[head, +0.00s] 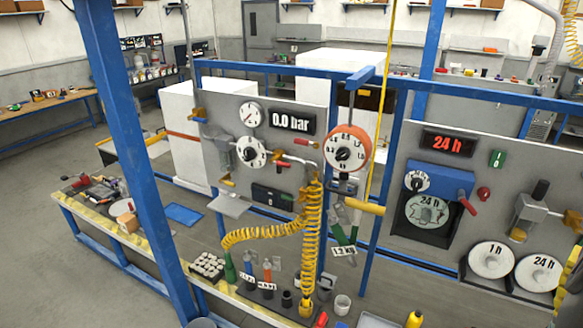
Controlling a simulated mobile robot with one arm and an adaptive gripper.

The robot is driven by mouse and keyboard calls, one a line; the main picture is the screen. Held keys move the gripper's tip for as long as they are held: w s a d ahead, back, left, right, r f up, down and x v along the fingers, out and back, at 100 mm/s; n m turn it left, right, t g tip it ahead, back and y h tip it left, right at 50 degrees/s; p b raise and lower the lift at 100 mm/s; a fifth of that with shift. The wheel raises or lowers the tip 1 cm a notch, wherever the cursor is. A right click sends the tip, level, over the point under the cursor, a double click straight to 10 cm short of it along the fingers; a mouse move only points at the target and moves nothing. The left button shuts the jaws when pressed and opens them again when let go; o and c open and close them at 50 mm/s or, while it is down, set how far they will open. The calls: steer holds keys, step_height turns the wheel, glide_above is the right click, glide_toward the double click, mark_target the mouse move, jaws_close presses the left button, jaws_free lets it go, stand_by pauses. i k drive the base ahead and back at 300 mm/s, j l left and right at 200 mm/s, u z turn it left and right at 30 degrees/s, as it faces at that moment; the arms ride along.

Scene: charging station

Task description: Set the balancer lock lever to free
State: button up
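The balancer (347,148) is a round orange housing with a white numbered dial and a black centre knob. It hangs from the blue overhead beam in the middle of the head view. A grey fitting (343,188) and a yellow handle (365,207) are below the dial, with a green-handled tool (343,236) hanging lower. My gripper is not in view.
A grey panel left of the balancer carries a "0.0 bar" display (291,122). A coiled yellow hose (312,235) hangs in front. A right panel has a "24 h" display (448,143) and a blue box (438,180) with a red lever. Blue posts (125,130) frame the station.

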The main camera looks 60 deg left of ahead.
mark_target(298, 141)
steer(key=k+j+u, duration=0.1)
steer(key=j+u, duration=0.3)
steer(key=j, duration=0.15)
steer(key=j+u, duration=0.35)
steer(key=j, duration=0.25)
steer(key=j+u, duration=0.4)
steer(key=j, duration=0.2)
steer(key=i+j+u, duration=0.1)
steer(key=j+u, duration=0.3)
steer(key=j, duration=0.15)
steer(key=i+j+u, duration=0.2)
steer(key=j+u, duration=0.15)
steer(key=j, duration=0.2)
steer(key=l, duration=0.35)
steer(key=i+l, duration=0.15)
steer(key=l, duration=0.15)
